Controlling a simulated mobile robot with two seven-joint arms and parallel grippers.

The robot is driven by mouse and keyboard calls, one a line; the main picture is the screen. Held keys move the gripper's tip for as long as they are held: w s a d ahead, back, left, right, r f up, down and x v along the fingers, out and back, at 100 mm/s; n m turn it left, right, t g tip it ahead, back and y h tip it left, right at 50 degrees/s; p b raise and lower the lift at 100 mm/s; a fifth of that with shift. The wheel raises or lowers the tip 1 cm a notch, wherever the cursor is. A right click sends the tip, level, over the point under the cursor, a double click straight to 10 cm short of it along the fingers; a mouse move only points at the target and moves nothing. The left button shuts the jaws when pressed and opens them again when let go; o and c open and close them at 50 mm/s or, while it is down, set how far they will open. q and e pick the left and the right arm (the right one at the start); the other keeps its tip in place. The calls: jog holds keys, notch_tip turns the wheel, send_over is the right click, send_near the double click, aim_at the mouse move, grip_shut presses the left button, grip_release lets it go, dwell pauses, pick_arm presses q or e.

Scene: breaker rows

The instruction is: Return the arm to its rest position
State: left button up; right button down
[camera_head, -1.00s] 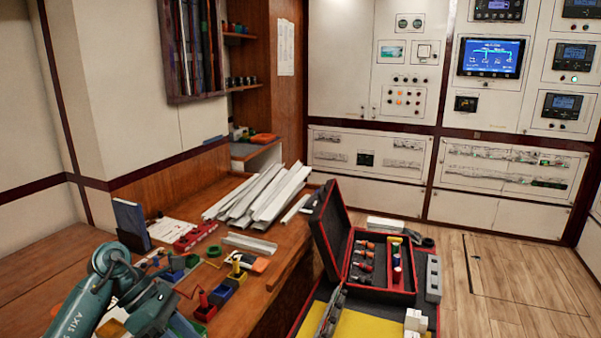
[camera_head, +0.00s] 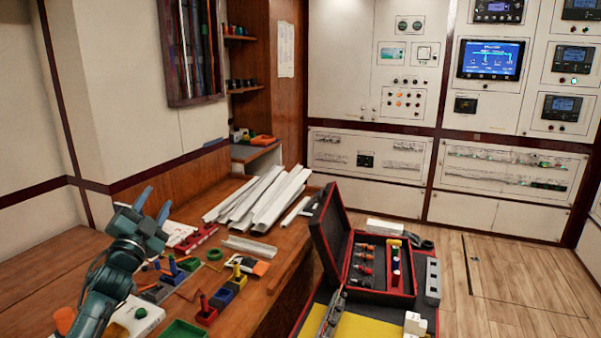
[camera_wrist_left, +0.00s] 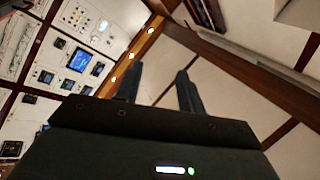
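My left gripper (camera_head: 155,205) is raised above the left end of the wooden workbench, pointing up with its two blue-grey fingers apart. Nothing is between them. In the left wrist view the same fingers (camera_wrist_left: 160,88) stand apart and empty, with the wall, ceiling and panels behind. My left arm rises from the lower left of the head view and hides part of the bench. My right gripper is in neither view.
The workbench (camera_head: 290,255) holds coloured bins, including a green one (camera_head: 184,330), and white trunking strips (camera_head: 262,197). An open black-and-red tool case (camera_head: 325,235) stands to the right. Wall panels are behind; the floor (camera_head: 490,300) at right is mostly clear.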

pick_arm(q)
jog(key=a+f+n+g+y, duration=0.3)
jog(key=f+n+g+y, duration=0.15)
jog(key=f+n, duration=0.5)
jog(key=s+d+f+m+g+h, duration=0.1)
jog(key=s+d+f, duration=0.3)
jog(key=f, duration=0.3)
jog(key=s+d+f+g+h, duration=0.2)
jog(key=s+d+f, duration=0.15)
jog(key=f, duration=0.25)
jog(key=s+d+f+g+h, duration=0.1)
jog(key=s+d+f, duration=0.3)
jog(key=s, duration=0.6)
jog(key=s+d+f+g+h, duration=0.1)
jog(key=s+d+f, duration=0.3)
jog(key=s, duration=0.6)
jog(key=s+d+f+g+h, duration=0.1)
jog(key=s+d+f, duration=0.3)
jog(key=s, duration=0.7)
jog(key=shift+d+g, duration=0.65)
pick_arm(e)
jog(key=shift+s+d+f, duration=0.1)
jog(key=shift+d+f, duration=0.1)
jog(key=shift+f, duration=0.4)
